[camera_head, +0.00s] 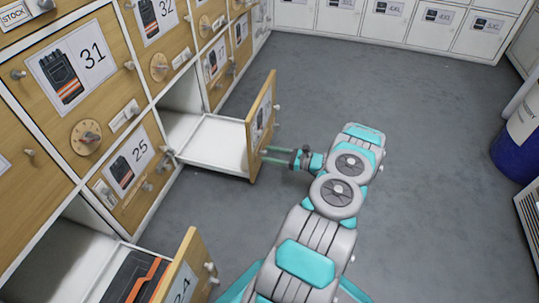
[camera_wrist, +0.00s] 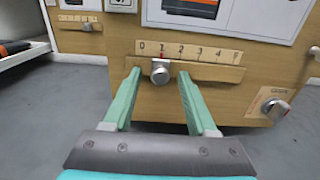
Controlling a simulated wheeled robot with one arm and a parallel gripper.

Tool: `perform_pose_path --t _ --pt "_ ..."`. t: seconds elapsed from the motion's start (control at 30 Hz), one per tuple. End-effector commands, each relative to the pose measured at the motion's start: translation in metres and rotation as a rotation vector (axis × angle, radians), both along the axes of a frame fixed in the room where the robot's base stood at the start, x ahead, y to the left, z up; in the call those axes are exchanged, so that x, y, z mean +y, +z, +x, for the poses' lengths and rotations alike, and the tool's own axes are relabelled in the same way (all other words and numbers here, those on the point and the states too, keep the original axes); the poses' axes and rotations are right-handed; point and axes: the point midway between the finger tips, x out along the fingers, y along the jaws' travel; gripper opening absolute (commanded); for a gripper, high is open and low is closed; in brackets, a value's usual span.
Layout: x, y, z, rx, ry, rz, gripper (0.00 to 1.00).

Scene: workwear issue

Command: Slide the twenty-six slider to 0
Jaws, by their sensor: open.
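An open wooden drawer (camera_head: 262,125), beside the one marked 25, has its front facing my gripper (camera_head: 265,155); its own number is not legible. In the wrist view its front carries a slider with a metal knob (camera_wrist: 160,71) on a scale (camera_wrist: 190,52) marked from 0 at the left upward. The knob and a red mark stand at 1. My gripper (camera_wrist: 158,73) is open, with one teal finger on each side of the knob. I cannot tell whether either finger touches the knob.
A rotary knob (camera_wrist: 275,107) sits right of the slider on the same front. Drawer 24 (camera_head: 183,270) stands open at the lower left, with dark and orange clothing inside. A blue bin (camera_head: 515,155) stands at the right. The grey floor between is clear.

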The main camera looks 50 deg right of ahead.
Motion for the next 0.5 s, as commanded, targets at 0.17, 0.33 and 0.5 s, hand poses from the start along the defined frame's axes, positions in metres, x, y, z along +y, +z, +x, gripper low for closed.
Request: perform_pose_path --t 0.17,0.33,0.5 --pt "0.0021 0.0001 0.0039 0.000 0.000 0.000 0.58" --pt "0.0020 0.0001 0.0038 0.000 0.000 0.000 0.58" --pt "0.0021 0.0000 0.0038 0.001 0.000 0.000 0.39"
